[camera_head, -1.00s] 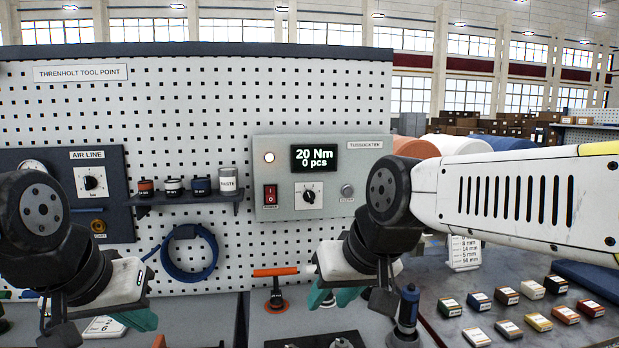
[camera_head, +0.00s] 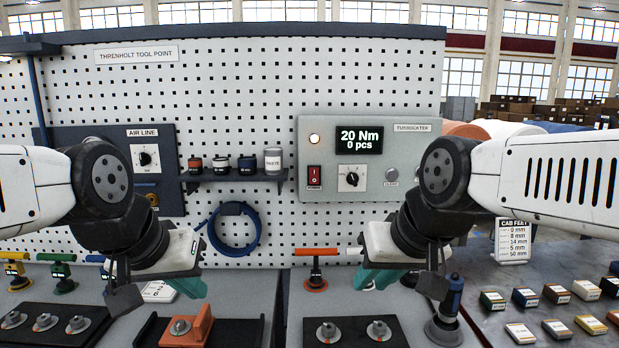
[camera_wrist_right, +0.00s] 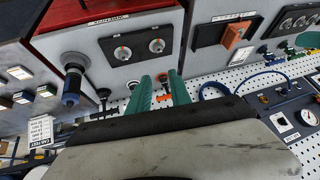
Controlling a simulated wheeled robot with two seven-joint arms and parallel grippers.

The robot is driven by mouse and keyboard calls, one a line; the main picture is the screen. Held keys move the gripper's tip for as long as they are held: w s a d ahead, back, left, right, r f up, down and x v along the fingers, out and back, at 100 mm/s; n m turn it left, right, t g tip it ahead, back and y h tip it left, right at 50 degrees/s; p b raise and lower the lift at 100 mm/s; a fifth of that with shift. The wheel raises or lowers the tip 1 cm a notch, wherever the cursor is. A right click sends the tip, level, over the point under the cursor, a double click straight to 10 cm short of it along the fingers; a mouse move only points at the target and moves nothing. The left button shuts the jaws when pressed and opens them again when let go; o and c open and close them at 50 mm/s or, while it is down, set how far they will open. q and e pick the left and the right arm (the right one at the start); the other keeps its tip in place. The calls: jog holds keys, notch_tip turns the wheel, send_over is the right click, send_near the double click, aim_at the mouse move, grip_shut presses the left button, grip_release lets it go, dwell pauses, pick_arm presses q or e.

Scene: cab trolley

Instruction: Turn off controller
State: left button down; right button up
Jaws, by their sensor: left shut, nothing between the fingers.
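The controller (camera_head: 320,190) is a grey box on the pegboard, right of centre in the head view. Its display (camera_head: 361,140) reads 20 Nm, 0 pcs, and a lamp (camera_head: 314,138) glows at its upper left. A red power switch (camera_head: 314,176) sits below the lamp, beside a dial (camera_head: 351,178) and a grey round button (camera_head: 392,174). My left gripper (camera_head: 188,287) is shut and empty, low and left of the controller. My right gripper (camera_head: 378,278) is below the controller, pointing down, clear of it. In the right wrist view its green fingers (camera_wrist_right: 159,88) are apart with nothing between them.
An air line panel (camera_head: 172,190), a shelf of small pots (camera_head: 233,175) and a coiled blue hose (camera_head: 233,230) are left of the controller. An orange-handled tool (camera_head: 316,268) stands below it. Several coloured blocks (camera_head: 557,293) lie on the right table.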

jog(key=w+r+n, duration=0.2)
jog(key=w+r, duration=0.2)
jog(key=w+r+n, duration=0.2)
jog(key=w+r, duration=0.2)
jog(key=w, duration=0.1)
jog(key=w+a+r+n, duration=0.1)
jog(key=w+r+n, duration=0.2)
jog(key=w+r, duration=0.1)
jog(key=shift+w+g, duration=0.3)
jog(key=shift+g, duration=0.1)
grip_shut()
jog(key=w+r+n, duration=0.3)
jog(key=w+n, duration=0.1)
jog(key=w, duration=0.3)
jog(key=w+a+r+n+y, duration=0.1)
jog(key=w+r+n, duration=0.2)
jog(key=w+n, duration=0.2)
jog(key=shift+w+a+r+g, duration=0.2)
jog(key=shift+w+g, duration=0.1)
jog(key=shift+w, duration=1.2)
